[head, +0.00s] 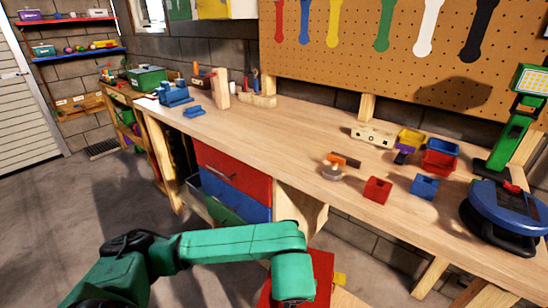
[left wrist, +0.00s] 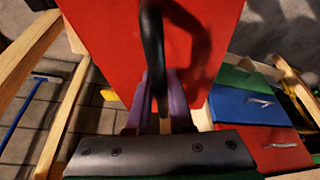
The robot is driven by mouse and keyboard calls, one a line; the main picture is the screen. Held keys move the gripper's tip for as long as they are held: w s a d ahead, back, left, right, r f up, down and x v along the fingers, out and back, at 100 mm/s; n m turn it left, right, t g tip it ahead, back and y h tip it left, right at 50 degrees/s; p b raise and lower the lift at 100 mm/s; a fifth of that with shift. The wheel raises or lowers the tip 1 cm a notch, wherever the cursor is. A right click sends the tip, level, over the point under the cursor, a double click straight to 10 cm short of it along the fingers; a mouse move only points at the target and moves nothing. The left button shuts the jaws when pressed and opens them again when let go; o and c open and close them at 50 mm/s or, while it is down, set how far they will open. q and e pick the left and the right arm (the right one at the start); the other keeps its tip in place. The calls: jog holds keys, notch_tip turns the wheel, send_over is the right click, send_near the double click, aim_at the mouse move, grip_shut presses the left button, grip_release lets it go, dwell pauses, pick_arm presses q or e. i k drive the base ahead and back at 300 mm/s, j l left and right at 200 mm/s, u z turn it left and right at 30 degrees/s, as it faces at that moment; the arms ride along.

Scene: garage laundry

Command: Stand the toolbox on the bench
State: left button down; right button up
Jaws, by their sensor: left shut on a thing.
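The red toolbox (head: 322,268) hangs low in front of the bench (head: 285,135), below its top, partly hidden by my left arm. A yellow part shows on its right side. In the left wrist view the toolbox (left wrist: 205,45) fills the upper middle, with its black handle (left wrist: 152,40) running between the purple fingers. My left gripper (left wrist: 160,92) is shut on that handle. In the head view the fingers are hidden behind my green wrist. My right gripper is in neither view.
A blue round tool (head: 508,212) stands far right. The bench's middle is clear. Drawers (head: 232,175) sit under the bench.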

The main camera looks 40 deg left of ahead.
aim_at(286, 139)
jog(key=j+z, duration=0.25)
jog(key=z, duration=0.15)
jog(key=j+z, duration=0.2)
jog(key=z, duration=0.25)
jog(key=k+j+z, duration=0.15)
jog(key=j, duration=0.35)
jog(key=k+j+z, duration=0.2)
jog(key=k+j, duration=0.15)
jog(key=k+j+z, duration=0.15)
jog(key=k+j, duration=0.15)
jog(key=j, duration=0.25)
